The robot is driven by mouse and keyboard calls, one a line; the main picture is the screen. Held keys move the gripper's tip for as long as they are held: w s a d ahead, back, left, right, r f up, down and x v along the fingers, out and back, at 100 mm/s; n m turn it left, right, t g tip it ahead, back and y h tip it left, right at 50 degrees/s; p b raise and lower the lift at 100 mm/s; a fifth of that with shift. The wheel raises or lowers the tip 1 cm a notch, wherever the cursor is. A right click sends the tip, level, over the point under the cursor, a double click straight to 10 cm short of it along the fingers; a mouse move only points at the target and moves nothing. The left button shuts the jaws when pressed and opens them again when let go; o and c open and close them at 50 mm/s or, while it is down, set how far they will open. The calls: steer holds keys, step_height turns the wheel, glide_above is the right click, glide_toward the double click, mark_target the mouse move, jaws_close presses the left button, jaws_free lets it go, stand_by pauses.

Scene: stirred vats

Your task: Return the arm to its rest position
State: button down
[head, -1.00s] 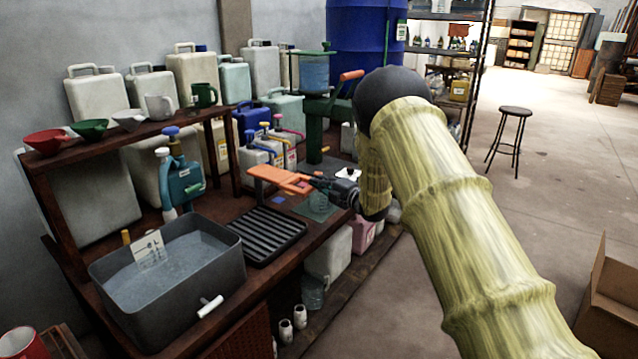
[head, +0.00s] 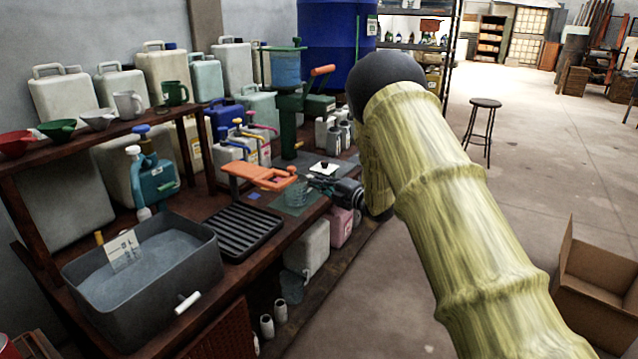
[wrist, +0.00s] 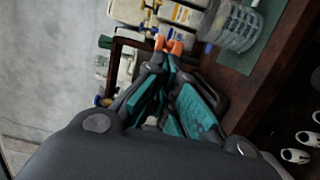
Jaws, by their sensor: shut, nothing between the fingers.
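My arm, in a yellow-green ribbed sleeve (head: 465,210) with a dark rounded joint (head: 385,82), reaches from the lower right over the bench's front edge. My gripper (head: 318,183) is at its end, dark with teal pads, shut and empty. It points left, close to the end of an orange flat-topped tool (head: 262,177), apparently with a small gap. In the wrist view my gripper (wrist: 162,68) shows its fingers together, with orange tips of something (wrist: 175,46) just beyond them.
The bench holds a grey water basin (head: 195,265), a black ribbed rack (head: 235,232), several jugs and a green press (head: 290,120). A raised shelf (head: 105,138) carries bowls and mugs. Open floor (head: 540,150) lies right, with a stool (head: 483,125) and cardboard box (head: 600,290).

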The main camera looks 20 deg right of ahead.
steer(key=shift+a, duration=0.1)
steer(key=s+a+f+m+g+h+p, duration=0.1)
steer(key=s+f+m+g+h+p, duration=0.2)
steer(key=s+f+m, duration=0.75)
steer(key=s+a+f+m+g+h+p, duration=0.1)
steer(key=s+a+f+m+g+h, duration=0.2)
steer(key=s+f, duration=1.4)
steer(key=s+a+f+m+g+h, duration=0.1)
steer(key=s+f+m+g, duration=0.1)
steer(key=s, duration=1.1)
steer(key=s+a+f+m+g+h+p, duration=0.1)
steer(key=s+m+g, duration=0.3)
steer(key=s, duration=0.9)
steer(key=s+a+f+m+g+h+p, duration=0.1)
steer(key=s+a+f+m+g, duration=0.1)
steer(key=s, duration=1)
steer(key=f+m+g, duration=0.1)
steer(key=f+m, duration=0.1)
steer(key=m, duration=0.1)
steer(key=shift+s+a+g, duration=0.3)
steer(key=shift+s+a, duration=0.05)
steer(key=shift+s, duration=0.05)
